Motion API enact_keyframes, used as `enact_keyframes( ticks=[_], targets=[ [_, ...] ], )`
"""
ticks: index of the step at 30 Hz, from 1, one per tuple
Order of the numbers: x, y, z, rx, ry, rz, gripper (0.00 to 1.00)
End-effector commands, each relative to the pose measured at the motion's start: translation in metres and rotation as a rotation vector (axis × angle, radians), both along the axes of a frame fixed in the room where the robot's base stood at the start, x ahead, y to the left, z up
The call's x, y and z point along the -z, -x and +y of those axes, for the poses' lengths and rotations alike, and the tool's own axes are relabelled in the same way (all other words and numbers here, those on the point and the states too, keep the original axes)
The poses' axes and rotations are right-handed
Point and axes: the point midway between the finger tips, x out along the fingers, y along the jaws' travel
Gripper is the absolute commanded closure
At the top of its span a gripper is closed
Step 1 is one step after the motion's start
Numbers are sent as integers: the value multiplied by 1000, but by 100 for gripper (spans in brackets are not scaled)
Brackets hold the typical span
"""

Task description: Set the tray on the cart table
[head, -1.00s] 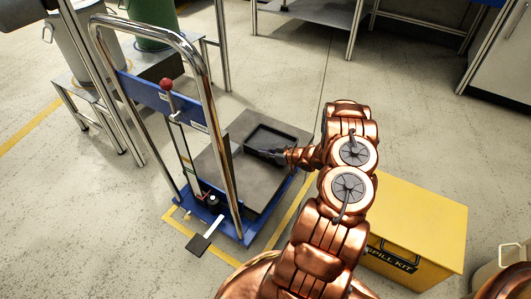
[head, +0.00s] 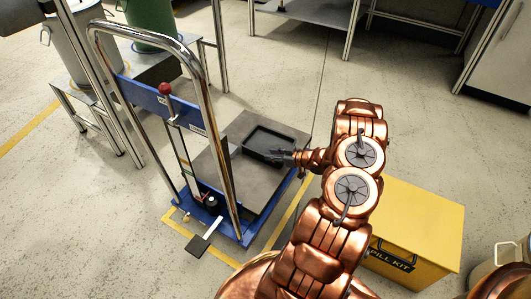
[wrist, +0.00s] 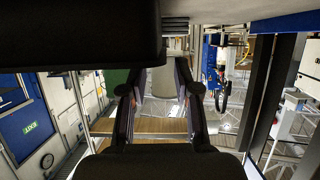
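The black rectangular tray (head: 269,140) lies flat on the grey table of the cart (head: 262,187), towards its far right part, in the head view. My gripper (head: 276,157) is at the tray's near right edge; whether it touches the tray cannot be told from here. In the wrist view my gripper's two fingers (wrist: 161,88) stand apart with nothing held between them.
The cart has a tall chrome handle (head: 214,118) and a red-knobbed lever (head: 166,89) on its left. A yellow spill kit box (head: 415,225) stands right of my arm. Drums stand on a low bench (head: 150,72) at the back left. Floor behind the cart is clear.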

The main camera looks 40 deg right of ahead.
Motion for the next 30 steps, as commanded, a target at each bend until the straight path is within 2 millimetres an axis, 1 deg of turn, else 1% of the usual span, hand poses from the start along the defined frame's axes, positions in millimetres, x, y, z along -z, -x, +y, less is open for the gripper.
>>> enact_keyframes(
  ticks=[1, 6, 12, 18, 30],
  targets=[
    [-7, 10, -4, 3, 0, 0, 69],
    [-19, 36, -12, 1, 1, -3, 69],
    [-27, 57, -17, 0, 1, -3, 69],
    [-29, 63, -18, -1, 1, -3, 69],
    [-28, 62, -17, -2, 1, -2, 69]
  ],
)
